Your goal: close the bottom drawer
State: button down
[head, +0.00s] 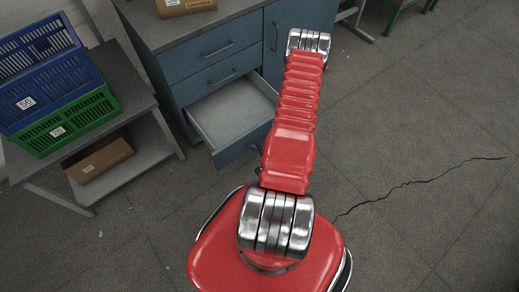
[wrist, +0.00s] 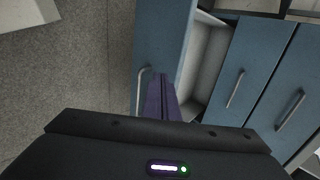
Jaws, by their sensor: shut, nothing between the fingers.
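The bottom drawer (head: 242,143) of the blue cabinet stands pulled out, its pale, empty-looking inside showing in the head view. In the wrist view its blue front (wrist: 163,38) and bar handle (wrist: 141,88) lie beyond my gripper (wrist: 157,82). The dark purple fingers are shut together with nothing between them. They overlap the drawer front just right of the handle; I cannot tell whether they touch it. In the head view my red arm hides the gripper and part of the drawer front's right end.
The two drawers above (head: 217,47) are shut, beside a cabinet door (head: 290,38). A low table (head: 142,97) with blue and green crates (head: 75,122) and a cardboard box (head: 100,160) on its shelf stands left. The cracked floor at right is clear.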

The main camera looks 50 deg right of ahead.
aim_at(243, 139)
jog(key=w, duration=0.2)
jog(key=w+d+f, duration=0.1)
jog(key=w, duration=0.1)
jog(key=w+f, duration=0.1)
jog(key=w, duration=0.1)
jog(key=shift+w+d+f, duration=0.1)
jog(key=shift+d+f, duration=0.05)
jog(key=shift+d, duration=0.25)
